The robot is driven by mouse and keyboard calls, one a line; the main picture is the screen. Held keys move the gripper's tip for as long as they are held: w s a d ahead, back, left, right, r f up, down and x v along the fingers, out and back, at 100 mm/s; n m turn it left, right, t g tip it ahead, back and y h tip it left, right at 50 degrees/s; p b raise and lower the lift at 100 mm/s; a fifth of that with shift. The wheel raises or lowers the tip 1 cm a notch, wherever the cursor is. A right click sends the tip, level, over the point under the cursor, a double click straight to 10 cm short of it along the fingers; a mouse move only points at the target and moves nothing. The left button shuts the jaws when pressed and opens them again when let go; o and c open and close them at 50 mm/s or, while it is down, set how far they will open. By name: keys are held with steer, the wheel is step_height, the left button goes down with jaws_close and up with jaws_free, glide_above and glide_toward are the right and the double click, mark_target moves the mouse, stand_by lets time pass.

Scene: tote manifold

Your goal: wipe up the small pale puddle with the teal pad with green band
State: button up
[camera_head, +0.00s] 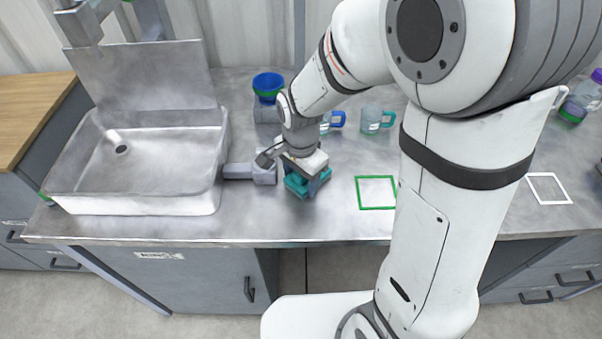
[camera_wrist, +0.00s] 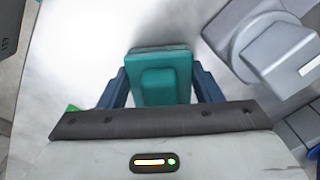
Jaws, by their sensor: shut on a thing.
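The teal pad (camera_head: 296,188) is in my gripper (camera_head: 306,179), low over the front part of the steel counter, just right of the sink. In the wrist view the teal pad (camera_wrist: 160,58) has a raised block, and the two dark blue fingers of my gripper (camera_wrist: 160,88) close on it from both sides. I cannot tell whether the pad touches the counter. Its green band does not show clearly. I cannot make out the pale puddle in either view; glare whitens the counter in the wrist view, and my arm and gripper hide part of the counter.
A grey fixture (camera_head: 255,172) stands close left of my gripper, beside the sink (camera_head: 150,190). Behind are a blue-topped container (camera_head: 268,86) and two mugs, blue-handled (camera_head: 335,121) and green-handled (camera_head: 374,121). A green outlined square (camera_head: 376,207) and a white one (camera_head: 549,203) mark the counter.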

steer(key=shift+a+f, duration=0.1)
steer(key=shift+a, duration=1.2)
steer(key=shift+w+r, duration=0.2)
steer(key=shift+s+d, duration=0.15)
steer(key=shift+d, duration=1.35)
steer(key=shift+r+p, duration=2.35)
steer(key=shift+r, duration=0.6)
steer(key=shift+r, duration=0.1)
steer(key=shift+r+p, duration=1.2)
steer(key=shift+r, duration=0.3)
